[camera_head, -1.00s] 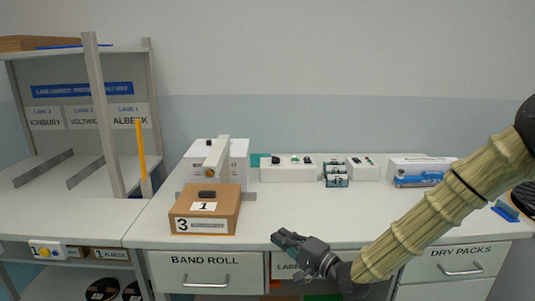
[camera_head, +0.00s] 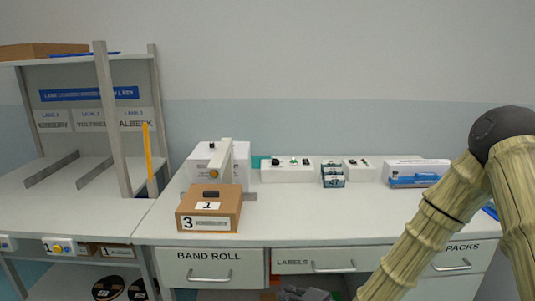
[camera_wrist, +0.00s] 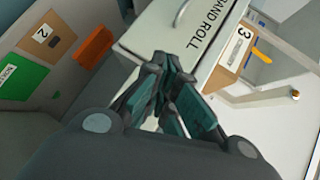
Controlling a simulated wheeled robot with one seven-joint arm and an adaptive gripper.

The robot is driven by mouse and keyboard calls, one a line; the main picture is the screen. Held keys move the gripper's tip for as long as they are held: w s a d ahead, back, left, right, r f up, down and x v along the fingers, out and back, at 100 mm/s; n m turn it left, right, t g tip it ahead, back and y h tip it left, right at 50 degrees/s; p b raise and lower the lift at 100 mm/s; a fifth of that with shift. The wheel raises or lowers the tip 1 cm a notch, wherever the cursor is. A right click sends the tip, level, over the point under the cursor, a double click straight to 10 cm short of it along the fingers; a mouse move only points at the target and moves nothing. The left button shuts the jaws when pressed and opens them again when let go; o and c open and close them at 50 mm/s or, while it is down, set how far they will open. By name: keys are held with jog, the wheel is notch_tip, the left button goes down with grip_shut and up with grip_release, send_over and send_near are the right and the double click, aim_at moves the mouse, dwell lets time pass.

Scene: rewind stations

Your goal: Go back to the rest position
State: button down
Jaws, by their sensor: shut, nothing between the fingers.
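My gripper (camera_wrist: 168,80) shows in the wrist view with its dark green fingers drawn together and nothing between them. In the head view my gripper (camera_head: 300,294) is at the bottom edge, mostly cut off, low in front of the bench below the labels drawer (camera_head: 313,261). My arm comes down from the right side. The wrist view looks at the bench front on a slant, with the band roll drawer (camera_wrist: 165,28) just beyond the fingers. I cannot tell the exact gap between them.
A cardboard box (camera_head: 208,208) marked 3 stands near the bench's front edge, also in the wrist view (camera_wrist: 232,60). White holders (camera_head: 286,171) and a blue-and-white box (camera_head: 417,173) stand at the back. The bench middle is clear. A lane shelf (camera_head: 80,170) stands left.

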jog(key=s+d+f+n+g+h+p, duration=0.2)
jog(key=s+d+f+g+h, duration=0.15)
jog(key=s+f, duration=0.65)
jog(key=s+d+f+n+g+h+p, duration=0.1)
jog(key=s+d, duration=0.3)
jog(key=s, duration=0.5)
jog(key=s+d+f+n+g+h+p, duration=0.2)
jog(key=s+d+f+g, duration=0.1)
jog(key=s, duration=0.6)
jog(key=s+d+f+n+g+h+p, duration=0.2)
jog(key=s+d, duration=0.4)
jog(key=s, duration=0.3)
notch_tip(320, 180, down, 2)
jog(key=shift+s+f+g, duration=0.1)
jog(key=shift+s+g, duration=0.3)
jog(key=shift+g, duration=0.05)
